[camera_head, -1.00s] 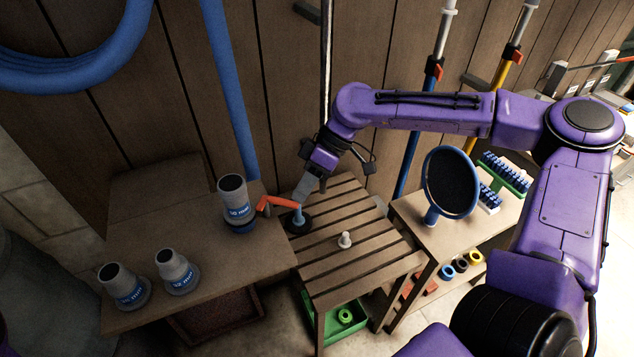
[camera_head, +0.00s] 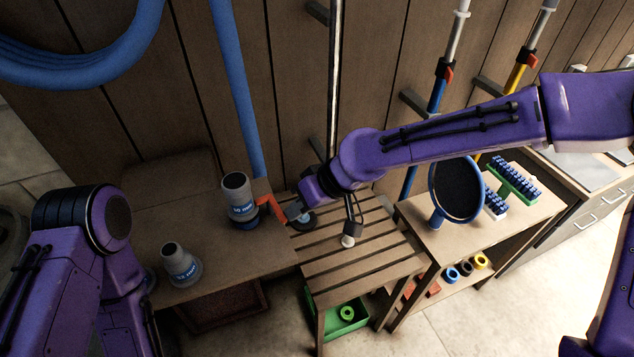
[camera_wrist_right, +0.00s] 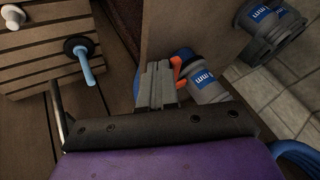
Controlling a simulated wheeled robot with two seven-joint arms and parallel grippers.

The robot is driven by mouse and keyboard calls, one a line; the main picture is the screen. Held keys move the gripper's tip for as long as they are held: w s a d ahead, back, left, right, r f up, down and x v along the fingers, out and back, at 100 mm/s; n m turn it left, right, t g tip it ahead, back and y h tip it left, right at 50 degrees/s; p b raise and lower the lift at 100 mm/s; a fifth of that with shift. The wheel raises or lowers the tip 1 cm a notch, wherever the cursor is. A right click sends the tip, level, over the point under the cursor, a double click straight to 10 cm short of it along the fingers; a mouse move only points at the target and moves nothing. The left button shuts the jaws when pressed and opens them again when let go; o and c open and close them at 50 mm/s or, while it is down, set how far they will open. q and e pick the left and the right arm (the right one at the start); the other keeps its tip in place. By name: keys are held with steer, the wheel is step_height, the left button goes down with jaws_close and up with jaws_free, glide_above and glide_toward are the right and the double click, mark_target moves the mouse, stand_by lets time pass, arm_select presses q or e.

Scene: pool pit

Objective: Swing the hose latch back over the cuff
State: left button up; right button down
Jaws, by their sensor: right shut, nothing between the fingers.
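The grey cuff (camera_head: 239,212) with a blue label stands upright on the left wooden table. The orange latch (camera_head: 272,207) sticks out from its right side, clear of the cuff's top. My right gripper (camera_head: 293,211) is shut and empty at the latch's outer end. In the right wrist view the shut fingers (camera_wrist_right: 155,85) are right beside the orange latch (camera_wrist_right: 177,72), with the cuff (camera_wrist_right: 207,88) just beyond; whether they touch the latch I cannot tell. My left arm shows at the left of the head view, but its gripper is not visible.
Another grey cuff (camera_head: 180,264) stands nearer on the left table. A black disc with a blue handle (camera_wrist_right: 85,60) and a white knob (camera_head: 347,240) are on the slatted table (camera_head: 365,262). A round blue-rimmed thing (camera_head: 455,188) stands on the right table.

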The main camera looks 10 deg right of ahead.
arm_select(q)
steer(key=shift+w+r+p, duration=0.1)
steer(key=shift+r+p, duration=0.35)
arm_select(e)
steer(key=shift+w, duration=0.85)
arm_select(q)
steer(key=shift+w+d, duration=0.1)
steer(key=shift+w, duration=0.2)
arm_select(e)
steer(key=d+r, duration=0.8)
steer(key=d, duration=0.1)
steer(key=shift+d, duration=0.3)
steer(key=shift+s, duration=0.1)
